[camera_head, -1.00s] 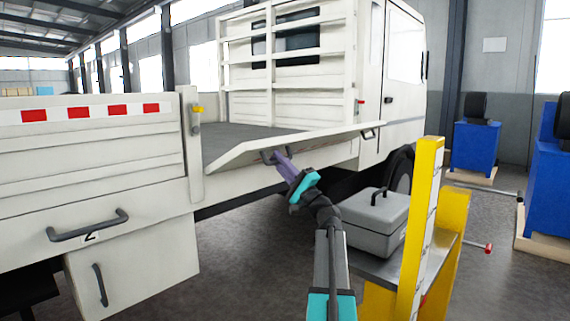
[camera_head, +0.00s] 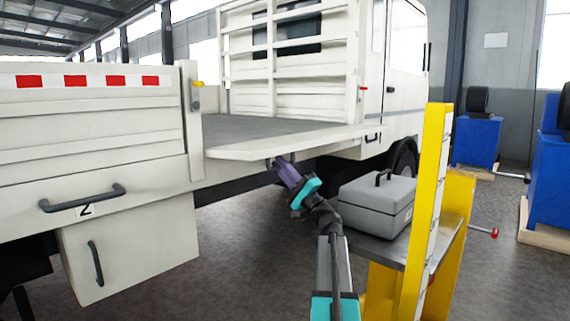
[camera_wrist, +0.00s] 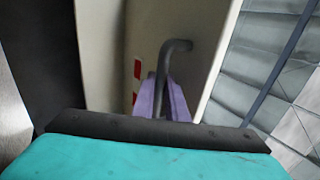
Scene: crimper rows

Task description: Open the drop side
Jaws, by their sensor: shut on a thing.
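The drop side (camera_head: 285,146) of the white truck is swung outward and lies about level with the grey load bed (camera_head: 250,128). My gripper (camera_head: 278,165) is under its outer edge, its purple fingers pointing up at the panel. In the wrist view, the purple fingers (camera_wrist: 163,100) are shut on a dark bar handle (camera_wrist: 175,46) on the panel's outer face (camera_wrist: 205,40). In the head view, the handle is mostly hidden by the fingers and the panel edge.
A fixed side panel with a handle (camera_head: 82,198) and a corner post with a yellow-topped latch (camera_head: 196,92) stand to the left. A grey toolbox (camera_head: 376,203) sits on a bench beside a yellow post (camera_head: 432,200), close to the right of my arm.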

